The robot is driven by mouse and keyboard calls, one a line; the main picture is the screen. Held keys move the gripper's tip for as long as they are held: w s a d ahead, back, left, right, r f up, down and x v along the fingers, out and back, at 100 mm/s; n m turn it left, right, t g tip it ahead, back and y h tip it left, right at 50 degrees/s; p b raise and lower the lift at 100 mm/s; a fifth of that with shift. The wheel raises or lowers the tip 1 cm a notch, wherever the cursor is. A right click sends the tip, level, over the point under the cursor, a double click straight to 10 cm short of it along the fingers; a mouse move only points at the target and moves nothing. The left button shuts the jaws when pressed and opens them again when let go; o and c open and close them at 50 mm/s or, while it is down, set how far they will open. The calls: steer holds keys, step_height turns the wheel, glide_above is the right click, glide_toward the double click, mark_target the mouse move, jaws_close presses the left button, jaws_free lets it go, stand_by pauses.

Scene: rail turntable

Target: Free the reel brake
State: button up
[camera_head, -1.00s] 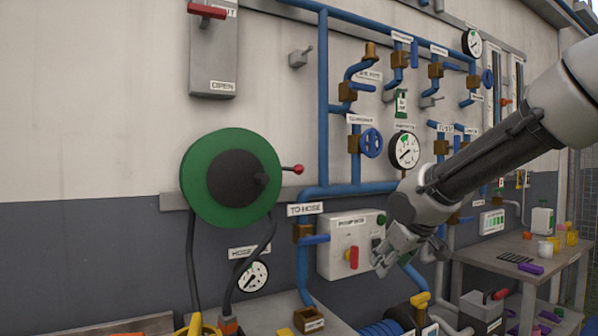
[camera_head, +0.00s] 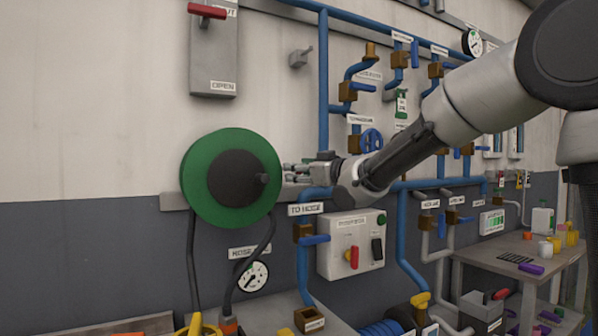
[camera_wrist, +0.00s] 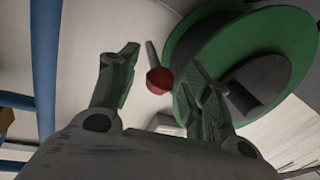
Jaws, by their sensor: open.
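The hose reel (camera_head: 222,202) is a green disc with a dark hub, mounted on the wall left of centre in the head view. In the wrist view the reel (camera_wrist: 195,50) fills the upper right. The reel's brake lever has a red ball knob (camera_wrist: 159,80) on a thin grey stem. In the head view the knob is hidden behind my gripper (camera_head: 290,174), which is at the reel's right edge. In the wrist view my gripper (camera_wrist: 160,88) is open. The knob shows between its two fingers, with no visible contact.
Below my gripper is a pump box (camera_head: 334,262) with a red switch. Blue pipes (camera_head: 323,90) run up the wall just right of the reel. Black hoses (camera_head: 192,262) hang below it. A workbench (camera_head: 540,262) stands at the right.

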steer(key=shift+w+a, duration=0.25)
steer(key=shift+w, duration=0.05)
jaws_close()
